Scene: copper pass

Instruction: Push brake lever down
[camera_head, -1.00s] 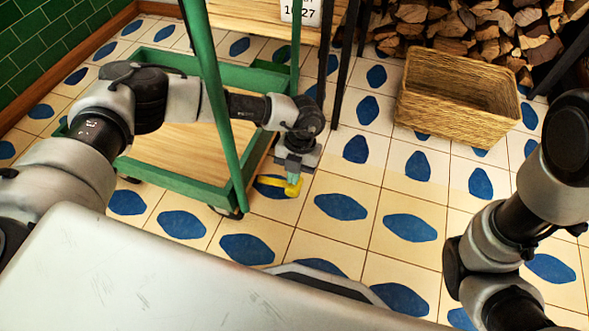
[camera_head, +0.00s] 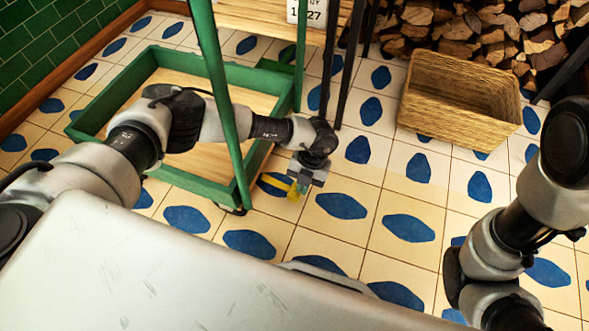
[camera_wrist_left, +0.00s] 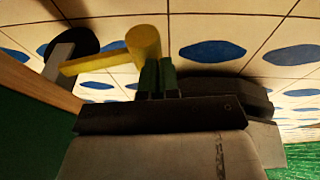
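The yellow brake lever (camera_head: 278,184) sits low by the near right corner of the green cart (camera_head: 242,186). In the left wrist view it is a yellow bar with a thick round knob (camera_wrist_left: 143,42), and a dark caster wheel (camera_wrist_left: 78,42) shows behind the bar. My left gripper (camera_head: 297,188) points down at the knob end of the lever. Its two dark green fingers (camera_wrist_left: 159,78) are close together, right at the knob; I cannot tell whether they touch it. My right gripper is out of view; only part of that arm shows at the right.
The cart has a wooden deck (camera_head: 190,150) and a green upright post (camera_head: 226,110) close to my left arm. A wicker basket (camera_head: 455,110) stands on the tiled floor, before stacked firewood (camera_head: 450,45).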

